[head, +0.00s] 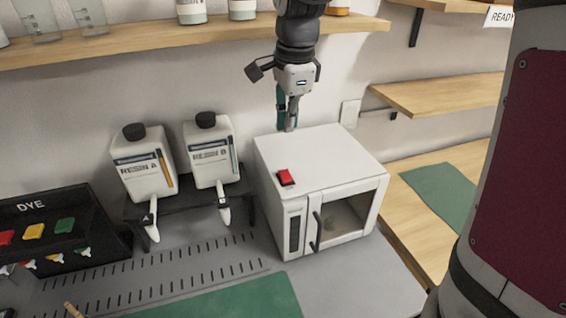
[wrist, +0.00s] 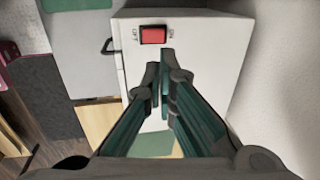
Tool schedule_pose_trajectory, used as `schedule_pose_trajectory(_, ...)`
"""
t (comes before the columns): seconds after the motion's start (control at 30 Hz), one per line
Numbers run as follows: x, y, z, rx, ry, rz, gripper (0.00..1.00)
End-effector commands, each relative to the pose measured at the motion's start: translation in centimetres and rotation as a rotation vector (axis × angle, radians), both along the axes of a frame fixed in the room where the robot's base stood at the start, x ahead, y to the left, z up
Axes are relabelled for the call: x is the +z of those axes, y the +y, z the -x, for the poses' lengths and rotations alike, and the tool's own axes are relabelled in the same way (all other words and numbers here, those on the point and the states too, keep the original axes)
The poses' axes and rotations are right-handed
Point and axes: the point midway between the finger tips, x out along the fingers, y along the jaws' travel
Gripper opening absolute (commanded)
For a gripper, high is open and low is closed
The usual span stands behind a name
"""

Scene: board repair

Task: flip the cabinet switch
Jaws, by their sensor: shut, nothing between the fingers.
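The white cabinet (head: 318,165) stands on the grey bench in the head view, with a windowed door and a dark handle at the front. Its red switch (head: 286,177) sits on the top face near the front left edge. In the wrist view the switch (wrist: 153,35) lies just beyond my fingertips, with small OFF and ON lettering at its sides. Which way it is rocked I cannot tell. My gripper (head: 288,128) points down above the back of the cabinet top. In the wrist view my gripper (wrist: 160,75) has its fingertips together, empty, apart from the switch.
Two resin bottles, A (head: 142,165) and B (head: 209,155), stand on a dark rack left of the cabinet. A black dye box (head: 60,240) is at the far left. A wooden shelf (head: 150,42) runs behind my arm. A green mat (head: 235,300) lies in front.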

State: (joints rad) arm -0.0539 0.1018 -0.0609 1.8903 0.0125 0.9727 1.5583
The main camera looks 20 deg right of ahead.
Motion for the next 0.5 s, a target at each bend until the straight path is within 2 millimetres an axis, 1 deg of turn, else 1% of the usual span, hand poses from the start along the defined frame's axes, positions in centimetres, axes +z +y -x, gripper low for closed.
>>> schedule_pose_trajectory(0.03,-0.09,-0.05,-0.29,0.000,-0.013,0.001,0.00)
schedule_pose_trajectory(0.23,0.56,-0.04,-0.04,0.000,-0.032,0.003,0.00)
schedule_pose_trajectory(0.5,0.68,-0.04,0.04,-0.001,-0.032,0.003,0.00)
